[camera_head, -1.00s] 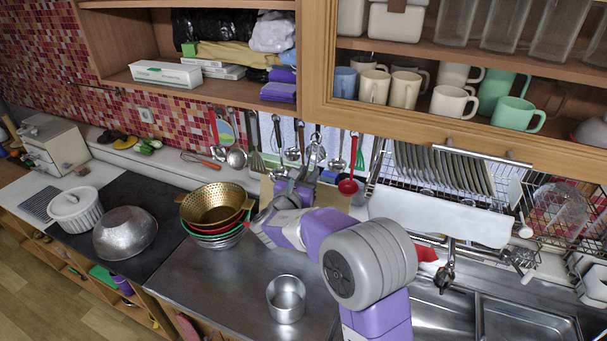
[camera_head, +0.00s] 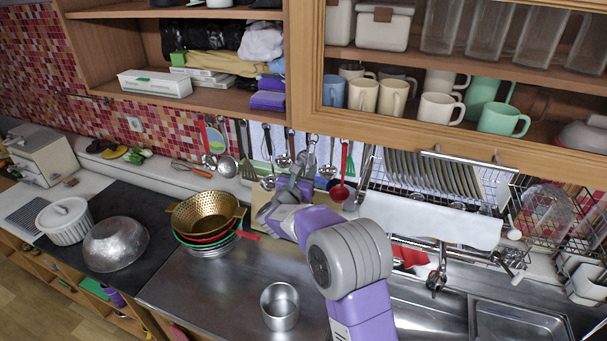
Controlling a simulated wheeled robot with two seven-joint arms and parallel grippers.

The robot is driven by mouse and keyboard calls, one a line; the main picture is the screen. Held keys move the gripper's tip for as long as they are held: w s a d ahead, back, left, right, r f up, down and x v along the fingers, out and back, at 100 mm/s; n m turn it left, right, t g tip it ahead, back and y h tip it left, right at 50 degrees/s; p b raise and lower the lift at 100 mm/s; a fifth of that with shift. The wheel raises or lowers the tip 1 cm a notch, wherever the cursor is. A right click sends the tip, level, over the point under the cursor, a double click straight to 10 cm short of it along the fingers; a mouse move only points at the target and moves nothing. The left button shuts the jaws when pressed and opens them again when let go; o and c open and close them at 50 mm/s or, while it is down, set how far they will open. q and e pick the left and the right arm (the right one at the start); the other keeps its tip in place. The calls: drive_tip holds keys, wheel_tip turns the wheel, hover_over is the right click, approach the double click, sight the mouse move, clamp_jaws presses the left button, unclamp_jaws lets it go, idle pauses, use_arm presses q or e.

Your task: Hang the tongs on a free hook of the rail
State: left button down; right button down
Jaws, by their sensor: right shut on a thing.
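My right gripper (camera_head: 298,181) is at the utensil rail, in front of the hanging tools, and is shut on the tongs. The metal tongs (camera_head: 311,152) seem to stand up from the jaws among the utensils. Their top is close to the rail, but I cannot tell whether it touches a hook. The rail runs under the wall cabinets; its bar and hooks are too small to make out clearly. A red ladle (camera_head: 341,188) hangs just right of the gripper. Whisks and ladles hang just left of it. My left gripper is out of view.
A skimmer (camera_head: 228,166) and a dark spatula (camera_head: 247,165) hang further left. Stacked colanders (camera_head: 204,212) and a metal pot (camera_head: 280,306) stand on the counter below. A dish rack (camera_head: 440,172) is to the right. The wooden cabinet (camera_head: 420,122) overhangs the rail.

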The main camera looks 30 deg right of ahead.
drive_tip(key=shift+w+d, duration=0.35)
drive_tip(key=shift+d, duration=0.1)
drive_tip(key=shift+w+d+f, duration=0.1)
drive_tip(key=shift+w+d, duration=0.05)
drive_tip(key=shift+w+d+f+b, duration=0.35)
drive_tip(key=shift+d+f+b, duration=0.1)
